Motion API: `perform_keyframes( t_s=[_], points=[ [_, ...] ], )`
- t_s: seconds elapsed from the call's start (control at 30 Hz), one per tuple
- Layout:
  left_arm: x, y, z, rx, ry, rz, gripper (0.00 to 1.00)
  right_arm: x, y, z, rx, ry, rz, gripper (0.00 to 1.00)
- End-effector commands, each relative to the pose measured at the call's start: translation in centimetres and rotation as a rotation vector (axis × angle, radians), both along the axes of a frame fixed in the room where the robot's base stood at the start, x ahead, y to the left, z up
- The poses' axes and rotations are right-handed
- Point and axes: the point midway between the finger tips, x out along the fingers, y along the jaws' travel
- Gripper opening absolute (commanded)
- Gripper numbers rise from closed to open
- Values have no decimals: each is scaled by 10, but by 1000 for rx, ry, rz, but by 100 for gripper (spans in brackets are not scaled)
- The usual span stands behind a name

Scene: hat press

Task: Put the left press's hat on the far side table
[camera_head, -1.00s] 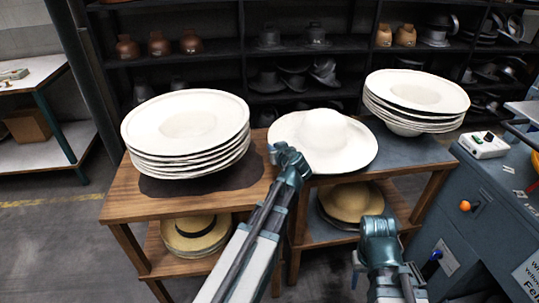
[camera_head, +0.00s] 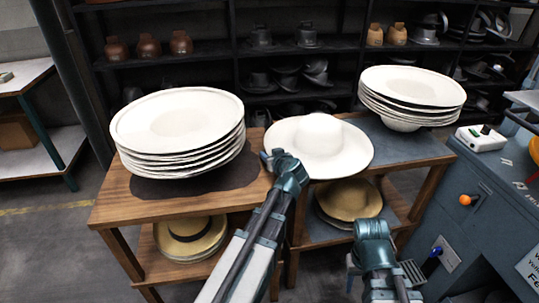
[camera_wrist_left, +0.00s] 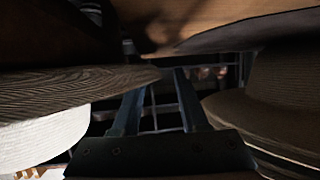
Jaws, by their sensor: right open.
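A white wide-brimmed hat (camera_head: 320,135) lies crown up across the adjoining edges of the left wooden table (camera_head: 115,208) and the dark-topped right table (camera_head: 395,150). I cannot tell from these views which press it came from. My left gripper (camera_head: 272,158) is at the hat's left brim edge; its fingers (camera_wrist_left: 158,100) stand apart in the left wrist view. A dim brim reaches toward them, but I cannot tell whether they touch it. My right gripper (camera_head: 352,268) is open and empty, in front of the right table.
Stacks of white hats stand on the left (camera_head: 180,122) and right (camera_head: 412,88). Straw hats lie on the lower shelves (camera_head: 190,238). A blue-grey machine (camera_head: 455,195) stands close at right. Dark shelving (camera_head: 290,60) closes the back. Floor is free at left.

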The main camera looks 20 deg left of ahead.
Motion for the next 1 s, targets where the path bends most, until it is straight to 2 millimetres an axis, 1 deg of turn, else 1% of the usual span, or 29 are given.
perform_keyframes(
  t_s=[0.17,0.27,0.37,0.7,0.8,1.0],
  points=[
    [0,0,0,0,0,-1,44,0,0,0,0,0,0,50],
    [0,0,5,0,0,-1,44,0,0,5,0,0,0,50],
    [-11,-9,10,0,0,-2,44,0,0,10,0,0,0,50],
    [-59,-51,37,0,0,-3,44,0,0,37,0,0,0,50],
    [-69,-61,43,1,1,-3,44,0,0,43,0,0,0,50],
    [-81,-72,48,0,0,0,44,0,0,48,0,0,0,50]
  ],
)
